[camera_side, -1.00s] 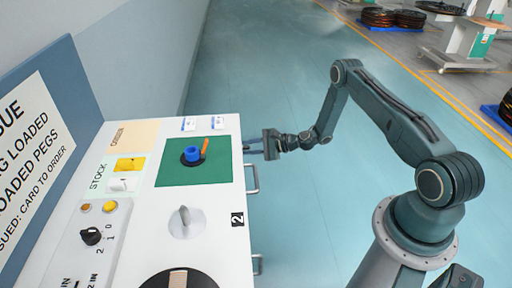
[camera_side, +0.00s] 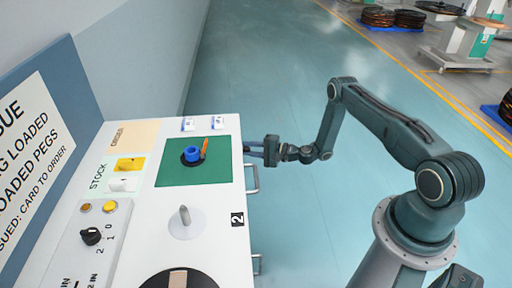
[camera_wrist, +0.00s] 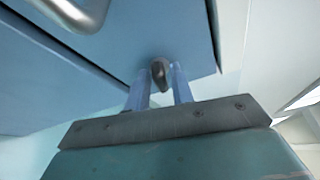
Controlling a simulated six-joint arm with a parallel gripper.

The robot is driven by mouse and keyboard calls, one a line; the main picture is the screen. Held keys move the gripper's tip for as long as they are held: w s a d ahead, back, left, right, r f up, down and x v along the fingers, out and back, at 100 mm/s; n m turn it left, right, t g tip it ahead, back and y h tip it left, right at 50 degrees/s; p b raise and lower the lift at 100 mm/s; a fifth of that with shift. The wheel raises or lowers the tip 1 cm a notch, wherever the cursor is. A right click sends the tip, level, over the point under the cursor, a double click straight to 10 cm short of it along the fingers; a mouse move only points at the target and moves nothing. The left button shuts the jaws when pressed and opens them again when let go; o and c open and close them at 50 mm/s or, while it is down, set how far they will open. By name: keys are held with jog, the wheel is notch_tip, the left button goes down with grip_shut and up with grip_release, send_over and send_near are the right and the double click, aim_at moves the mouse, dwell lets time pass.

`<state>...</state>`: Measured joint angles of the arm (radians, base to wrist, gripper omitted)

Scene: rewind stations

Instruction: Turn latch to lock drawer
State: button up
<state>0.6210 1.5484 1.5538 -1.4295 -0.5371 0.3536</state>
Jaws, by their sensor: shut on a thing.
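The latch (camera_wrist: 159,72) is a small dark knob on the front of the blue drawer (camera_wrist: 130,48), near the drawer's right edge in the wrist view. My gripper (camera_wrist: 163,80) has its two pale blue fingers on either side of the latch, shut on it. In the side view my gripper (camera_side: 256,150) reaches the front edge of the white station near its far end. The latch is hidden there. The turn angle of the latch is hard to judge.
A drawer handle (camera_wrist: 78,10) is at the upper left of the wrist view. More handles (camera_side: 252,180) stick out along the station front.

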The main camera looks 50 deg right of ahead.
dwell(0.4)
jog(key=o, duration=0.7)
jog(key=shift+o, duration=0.2)
jog(key=shift+r, duration=0.1)
notch_tip(320, 180, up, 20)
dwell(0.7)
